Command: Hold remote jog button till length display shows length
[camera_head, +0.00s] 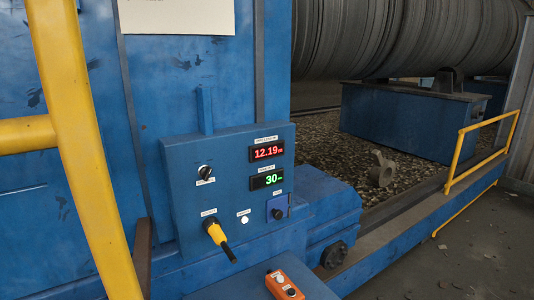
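The length display (266,152) on the blue control panel (190,163) reads 12.19 in red digits. A second display (266,180) below it reads 30 in green. An orange remote (284,284) with light round buttons lies on a blue surface at the bottom of the view. Neither of my grippers is in view, and nothing is seen touching the remote.
The panel has a black knob (204,170), a yellow-handled lever (219,238) and a blue switch (278,208). A yellow rail (84,150) crosses the left side. A large spiral pipe (400,38) lies behind.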

